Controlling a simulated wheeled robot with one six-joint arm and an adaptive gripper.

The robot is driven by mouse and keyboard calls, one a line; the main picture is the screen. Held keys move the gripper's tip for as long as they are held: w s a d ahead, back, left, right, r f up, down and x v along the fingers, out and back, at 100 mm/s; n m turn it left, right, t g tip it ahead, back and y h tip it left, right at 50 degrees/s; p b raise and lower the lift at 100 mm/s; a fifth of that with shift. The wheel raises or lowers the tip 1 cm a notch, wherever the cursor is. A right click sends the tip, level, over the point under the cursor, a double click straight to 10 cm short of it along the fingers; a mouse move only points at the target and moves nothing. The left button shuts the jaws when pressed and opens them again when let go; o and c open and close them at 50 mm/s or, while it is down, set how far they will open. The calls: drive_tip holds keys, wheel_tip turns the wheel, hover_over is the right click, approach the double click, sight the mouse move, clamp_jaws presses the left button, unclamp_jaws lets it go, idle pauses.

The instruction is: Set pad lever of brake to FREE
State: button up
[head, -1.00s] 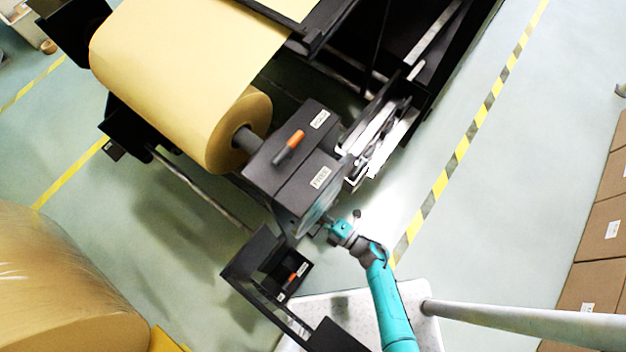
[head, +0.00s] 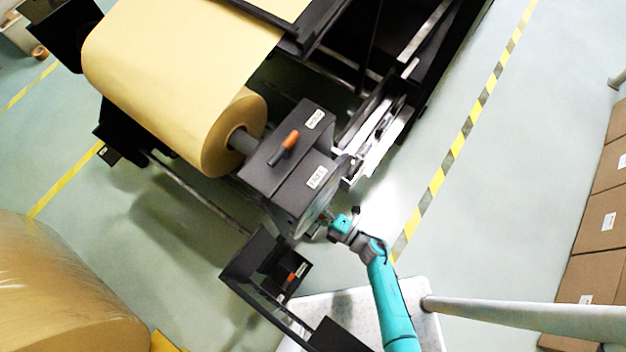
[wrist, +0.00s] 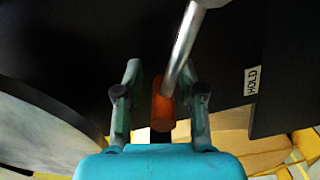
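The dark brake box (head: 262,180) stands at the end of the kraft roll. An orange-handled lever (head: 290,140) lies across its top between two white labels; the lower label (head: 317,177) seems to read FREE. My gripper (head: 328,221) is at the box's near side, beside a round disc (head: 312,212); its fingers are hard to make out there. In the wrist view, a silver lever arm (wrist: 184,50) ends in an orange grip (wrist: 163,102) between my open fingers (wrist: 162,95), with slight gaps showing. A HOLD label (wrist: 252,81) is to the right. I cannot tell whether both views show the same lever.
A lower black bracket (head: 252,258) carries another small orange handle (head: 292,276). The kraft roll (head: 175,85) is behind the box. A wrapped roll (head: 60,290) stands at left, cartons (head: 595,225) at right. The floor around the yellow-black line (head: 460,145) is clear.

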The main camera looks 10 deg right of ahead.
drive_tip(key=shift+s+f, duration=0.1)
idle(0.4)
drive_tip(key=v, duration=1.2)
idle(0.5)
idle(0.5)
drive_tip(key=s+d+r+m+h, duration=0.2)
drive_tip(key=s+r+m+h, duration=0.2)
drive_tip(key=r+m, duration=0.3)
drive_tip(key=s+d+r+m+t+h, duration=0.1)
drive_tip(key=s+r+m+h, duration=0.3)
drive_tip(key=r, duration=0.9)
drive_tip(key=s+d+r+m+t+h, duration=0.1)
drive_tip(key=s+d+r+m+h, duration=0.1)
drive_tip(key=s+r+m+h, duration=0.2)
drive_tip(key=s+r+m, duration=0.3)
drive_tip(key=r+m, duration=0.3)
drive_tip(key=m, duration=0.2)
drive_tip(key=shift+d+r+h, duration=0.3)
drive_tip(key=shift+r+h, duration=0.1)
